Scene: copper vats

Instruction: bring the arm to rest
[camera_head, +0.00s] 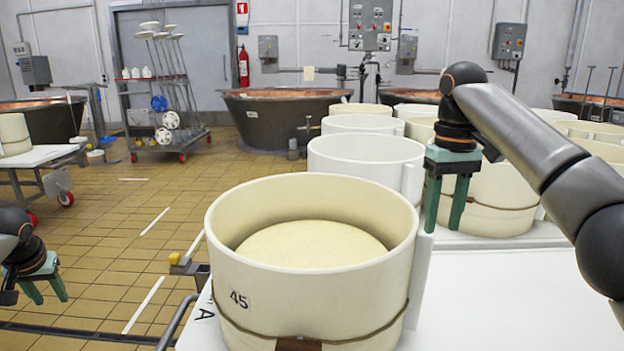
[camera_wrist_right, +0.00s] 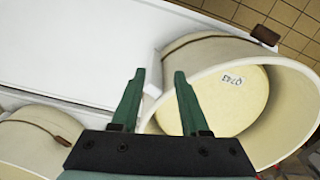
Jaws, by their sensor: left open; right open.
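My right gripper (camera_head: 446,204), with green fingers, is open and empty. In the head view it points down beside the right rim of the large cream mould marked 45 (camera_head: 300,300), above the white table (camera_head: 510,300). The right wrist view shows its two fingers (camera_wrist_right: 153,100) apart, with a round mould holding a pale cheese (camera_wrist_right: 232,100) beyond them. My left gripper (camera_head: 44,290) is open and empty at the lower left edge of the head view, over the tiled floor. Most of the left arm is out of view.
More cream moulds (camera_head: 365,158) stand in rows behind on the table. A copper vat (camera_head: 280,120) stands at the back. A wheeled rack (camera_head: 160,95) and a white side table (camera_head: 35,157) are at the left. The front right of the table is bare.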

